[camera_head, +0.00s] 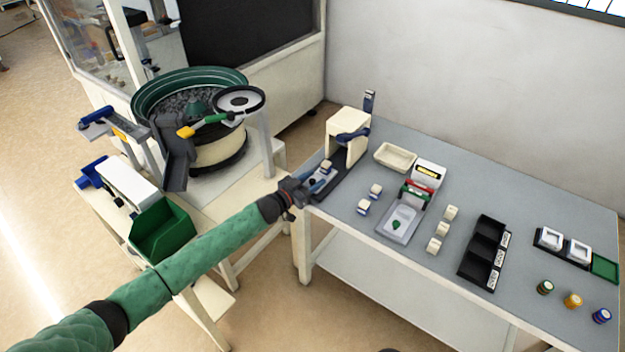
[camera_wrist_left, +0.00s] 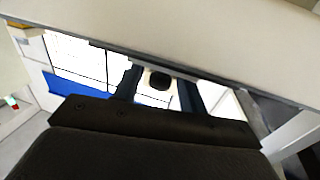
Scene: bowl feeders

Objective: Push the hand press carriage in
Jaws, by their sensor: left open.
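The hand press (camera_head: 347,135) stands at the left end of the grey table, with a cream body and a dark blue lever. Its carriage (camera_head: 319,182) sits out in front of the body on a dark base, with a small cream block (camera_head: 326,165) on it. My left gripper (camera_head: 305,186) is open at the carriage's near outer end. In the left wrist view a dark round knob (camera_wrist_left: 160,80) shows between the open fingers; contact cannot be told. A cream surface crosses the top of that view. My right gripper is not in view.
A cream tray (camera_head: 395,157), a card stand (camera_head: 418,188), several small blocks and a black bin rack (camera_head: 484,250) stand right of the press. A bowl feeder (camera_head: 195,110) and green bin (camera_head: 160,232) are left. The table's front edge lies below my gripper.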

